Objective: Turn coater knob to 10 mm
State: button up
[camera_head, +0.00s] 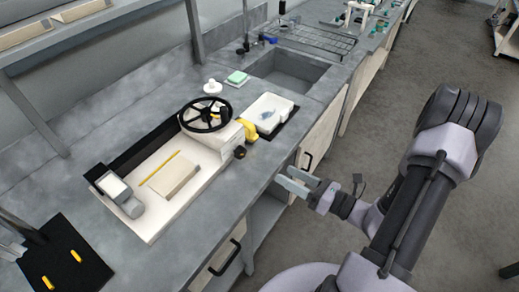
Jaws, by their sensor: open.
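The coater (165,190) is a long cream machine on the grey bench. A small dark knob (239,152) sticks out at its front right side, below a yellow part (249,129). A larger black handwheel (206,115) stands on top of the machine's far end. No scale or mm marking is readable at this size. My gripper (286,177) is at the bench's front edge, right of and nearer than the knob. Its two grey fingers are apart and empty, pointing left toward the bench, and do not touch the knob.
A white tray (283,108) sits right of the handwheel. A sink (291,72) and drying rack (314,38) lie farther back. Cabinet doors with black handles (226,258) line the bench front. A black board (62,262) lies front left. Open floor (420,90) is at the right.

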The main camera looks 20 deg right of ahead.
aim_at(244, 153)
jog(key=b+x, duration=0.2)
jog(key=x, duration=1.1)
jog(key=shift+s+a+f, duration=0.1)
jog(key=shift+a, duration=0.1)
jog(key=shift+w+a, duration=0.25)
jog(key=shift+w, duration=0.25)
jog(key=shift+c, duration=0.2)
grip_shut()
